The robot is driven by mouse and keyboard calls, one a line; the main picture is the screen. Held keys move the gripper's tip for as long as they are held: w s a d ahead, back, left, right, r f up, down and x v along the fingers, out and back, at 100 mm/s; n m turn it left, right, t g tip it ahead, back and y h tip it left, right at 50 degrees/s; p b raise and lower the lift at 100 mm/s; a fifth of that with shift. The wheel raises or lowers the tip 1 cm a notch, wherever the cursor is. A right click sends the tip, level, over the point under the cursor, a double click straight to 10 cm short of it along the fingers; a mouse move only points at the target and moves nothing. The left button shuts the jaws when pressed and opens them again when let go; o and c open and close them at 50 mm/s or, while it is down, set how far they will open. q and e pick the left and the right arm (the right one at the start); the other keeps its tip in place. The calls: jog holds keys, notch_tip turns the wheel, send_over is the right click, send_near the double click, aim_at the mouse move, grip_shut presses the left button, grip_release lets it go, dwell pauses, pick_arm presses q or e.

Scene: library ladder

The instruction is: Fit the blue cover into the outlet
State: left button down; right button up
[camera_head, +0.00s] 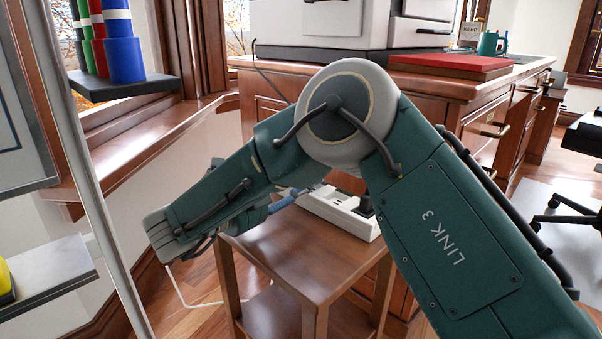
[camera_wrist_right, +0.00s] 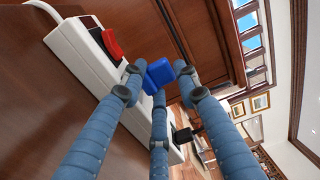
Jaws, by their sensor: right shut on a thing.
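The blue cover (camera_wrist_right: 160,75) is a small blue block held between the fingertips of my right gripper (camera_wrist_right: 159,80) in the right wrist view. The three blue-grey fingers are shut on it. The white power strip (camera_wrist_right: 74,42) with the outlet runs behind the fingers. The cover appears in front of or beside the strip; I cannot tell whether it touches. In the head view the strip (camera_head: 333,210) lies on a small wooden table, and my right gripper's blue finger (camera_head: 284,203) shows left of it, mostly hidden by my arm. The cover is hidden there. My left gripper is in neither view.
A red switch (camera_wrist_right: 112,43) sits on the strip, and a black plug (camera_wrist_right: 184,135) stands in it farther along. The small table (camera_head: 285,255) has bare top in front of the strip. A wooden desk (camera_head: 460,95) stands behind; a shelf post (camera_head: 92,190) rises at left.

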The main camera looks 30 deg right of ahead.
jog(key=shift+p, duration=0.5)
dwell(0.7)
jog(key=shift+f+b, duration=0.55)
jog(key=shift+f, duration=0.45)
jog(key=shift+r, duration=0.15)
jog(key=shift+r+p, duration=0.45)
jog(key=shift+p, duration=0.25)
jog(key=shift+p, duration=0.7)
dwell(1.3)
dwell(0.4)
jog(key=shift+f+b, duration=0.3)
jog(key=shift+f, duration=0.25)
